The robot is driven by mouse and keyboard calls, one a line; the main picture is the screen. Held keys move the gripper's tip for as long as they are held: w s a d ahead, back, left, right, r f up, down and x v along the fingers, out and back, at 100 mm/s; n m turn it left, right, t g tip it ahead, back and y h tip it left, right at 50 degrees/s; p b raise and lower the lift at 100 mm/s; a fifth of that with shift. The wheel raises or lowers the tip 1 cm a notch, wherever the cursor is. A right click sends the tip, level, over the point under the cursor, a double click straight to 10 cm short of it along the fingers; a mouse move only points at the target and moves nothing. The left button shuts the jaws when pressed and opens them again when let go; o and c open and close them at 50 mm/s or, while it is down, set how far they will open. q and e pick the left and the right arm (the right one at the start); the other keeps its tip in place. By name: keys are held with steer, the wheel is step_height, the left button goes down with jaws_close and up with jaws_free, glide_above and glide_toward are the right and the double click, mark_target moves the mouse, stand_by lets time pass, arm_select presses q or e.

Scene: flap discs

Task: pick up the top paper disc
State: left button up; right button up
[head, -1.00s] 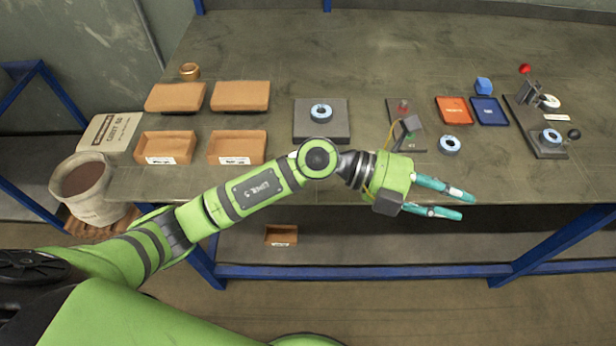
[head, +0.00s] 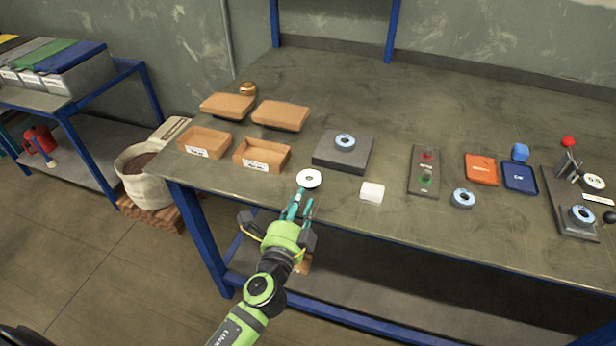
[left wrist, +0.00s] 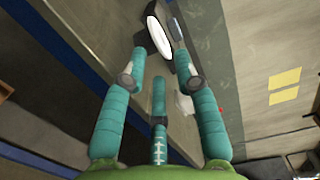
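A white paper disc (head: 309,178) with a small dark centre lies near the front edge of the bench, right of the front cardboard boxes. Whether it is one disc or a stack is too small to tell. My left gripper (head: 302,203) is just in front of it, fingers pointing at it. The left wrist view shows the white disc (left wrist: 158,38) edge-on beyond the fingertips. There, the teal fingers of my left gripper (left wrist: 162,76) are spread apart, with nothing between them. My right gripper is not in view.
Behind are a dark block (head: 330,157) with a blue-grey ring disc (head: 345,142) and open cardboard boxes (head: 262,155). A button panel (head: 424,160) and orange tray (head: 481,169) are farther right.

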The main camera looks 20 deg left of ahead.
mark_target(305, 204)
arm_select(q)
steer(key=w, duration=0.2)
steer(key=shift+w+d+r, duration=0.15)
steer(key=shift+w+d, duration=0.05)
steer(key=shift+w, duration=0.5)
steer(key=shift+c, duration=0.4)
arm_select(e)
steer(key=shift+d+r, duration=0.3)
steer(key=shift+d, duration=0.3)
arm_select(q)
jaws_close()
